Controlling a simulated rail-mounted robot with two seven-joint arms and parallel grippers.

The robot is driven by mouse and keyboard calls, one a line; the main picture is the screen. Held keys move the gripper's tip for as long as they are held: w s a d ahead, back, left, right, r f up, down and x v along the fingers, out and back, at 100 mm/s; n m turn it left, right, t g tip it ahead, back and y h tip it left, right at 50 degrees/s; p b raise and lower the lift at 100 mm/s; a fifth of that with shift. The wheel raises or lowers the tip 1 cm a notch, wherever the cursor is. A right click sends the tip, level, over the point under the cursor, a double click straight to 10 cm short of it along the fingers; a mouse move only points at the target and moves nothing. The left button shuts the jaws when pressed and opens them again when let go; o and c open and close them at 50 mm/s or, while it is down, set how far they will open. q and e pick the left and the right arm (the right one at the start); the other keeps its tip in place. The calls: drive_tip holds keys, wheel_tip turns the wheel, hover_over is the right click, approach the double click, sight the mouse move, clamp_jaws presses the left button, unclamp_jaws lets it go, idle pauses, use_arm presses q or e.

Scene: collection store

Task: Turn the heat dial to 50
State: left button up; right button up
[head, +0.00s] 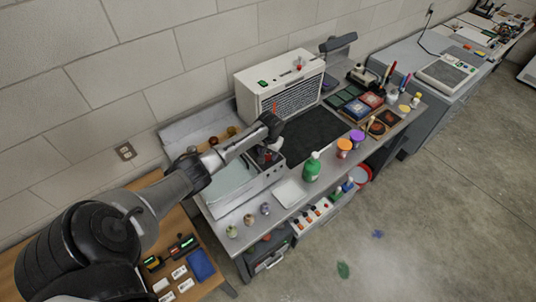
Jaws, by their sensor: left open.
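My left arm reaches in from the left, and its open left gripper (266,157) points down at the right end of a silver box with a pale flat top (230,180). The box's front panel (272,179) carries small dark controls, too small to read. I cannot make out the heat dial or its setting; the gripper and wrist cover part of that end of the box. I cannot tell whether the fingers touch anything. My right gripper is not in view.
A white grilled unit (282,83) stands behind the gripper against the wall. A dark mat (315,135) lies to the right. A green bottle (312,168), a white tray (289,193) and several small jars stand near the bench's front edge. The floor in front is mostly clear.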

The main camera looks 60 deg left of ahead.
use_arm(q)
drive_tip(key=shift+f, duration=0.75)
drive_tip(key=shift+c, duration=0.3)
drive_tip(key=c, duration=0.9)
drive_tip(key=shift+o, duration=0.2)
